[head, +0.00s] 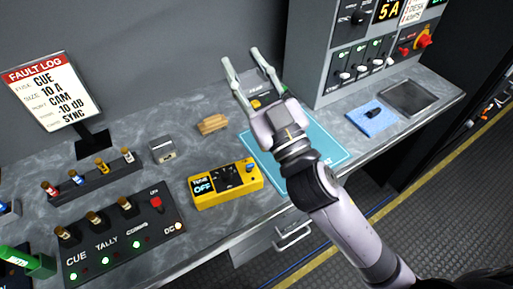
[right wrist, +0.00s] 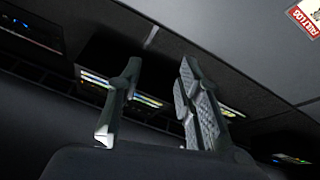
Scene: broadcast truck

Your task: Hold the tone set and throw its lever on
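The tone set is a yellow box (head: 226,184) lying on the grey counter in the head view. Its dark face carries a display reading "TONE OFF", and a small blue part shows at its right end. I cannot make out which way its lever points. My right gripper (head: 253,67) is above the counter, beyond and to the right of the tone set. Its two fingers are spread apart and nothing is between them. In the right wrist view the same fingers (right wrist: 160,95) stand apart, empty, against the dark upper wall. My left gripper is not in view.
A black panel (head: 122,240) with CUE and TALLY switches lies left of the tone set. A fault log sign (head: 50,90), a grey block (head: 162,151) and a tan block (head: 212,124) stand behind. A cyan mat (head: 330,150) lies partly under my right arm. A control rack stands at right.

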